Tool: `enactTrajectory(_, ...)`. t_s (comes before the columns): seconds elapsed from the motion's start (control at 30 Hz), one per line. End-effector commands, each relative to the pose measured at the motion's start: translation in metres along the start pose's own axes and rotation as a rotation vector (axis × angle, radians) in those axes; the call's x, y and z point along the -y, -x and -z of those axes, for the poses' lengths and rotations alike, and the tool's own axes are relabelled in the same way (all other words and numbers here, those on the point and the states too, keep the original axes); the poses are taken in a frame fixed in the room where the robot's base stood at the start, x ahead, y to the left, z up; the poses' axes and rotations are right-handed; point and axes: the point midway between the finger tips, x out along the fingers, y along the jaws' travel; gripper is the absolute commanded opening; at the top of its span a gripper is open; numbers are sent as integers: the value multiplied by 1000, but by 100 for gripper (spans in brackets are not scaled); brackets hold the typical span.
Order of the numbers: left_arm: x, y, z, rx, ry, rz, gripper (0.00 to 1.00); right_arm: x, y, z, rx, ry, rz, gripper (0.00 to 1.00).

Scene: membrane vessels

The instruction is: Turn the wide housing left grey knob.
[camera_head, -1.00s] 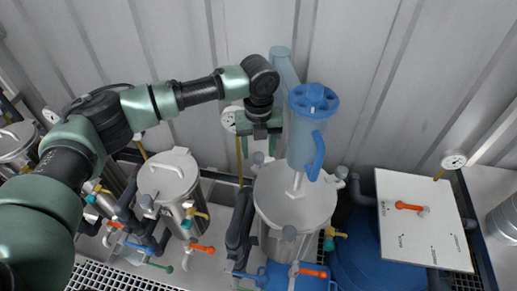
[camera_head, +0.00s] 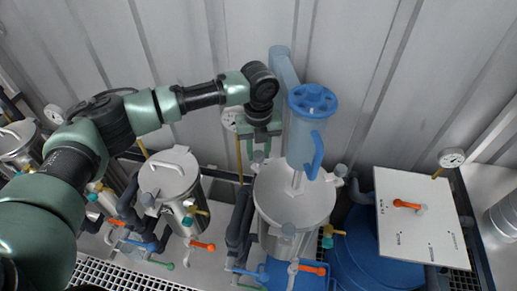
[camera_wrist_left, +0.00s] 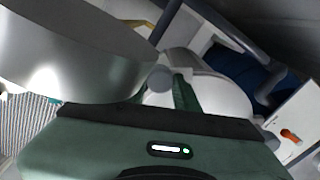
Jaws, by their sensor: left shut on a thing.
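The wide housing (camera_head: 290,208) is the large steel vessel with a round lid, right of centre in the head view. Its left grey knob (camera_head: 258,157) stands at the lid's back left edge. My left gripper (camera_head: 259,154) reaches down from above and is shut on this knob. The wrist view shows the rounded grey knob (camera_wrist_left: 158,79) beside a green finger; the other finger is hard to make out. My right gripper is not in view.
A blue-capped clear filter (camera_head: 304,145) with a handle stands close right of my left gripper. A narrower steel vessel (camera_head: 168,175) is to the left. A white panel (camera_head: 420,220) with an orange handle is at right. Pipes and coloured valves crowd the front.

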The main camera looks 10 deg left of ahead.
Motion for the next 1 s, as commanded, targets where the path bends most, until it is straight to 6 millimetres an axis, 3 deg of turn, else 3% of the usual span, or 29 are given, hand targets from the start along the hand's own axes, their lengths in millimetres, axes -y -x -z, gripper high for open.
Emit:
enactTrajectory(0.5, 0, 4, 0, -1, 340, 0, 0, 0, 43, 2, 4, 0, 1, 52)
enactTrajectory(1.0, 0, 2, -2, 3, 484, 2, 0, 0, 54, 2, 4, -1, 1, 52)
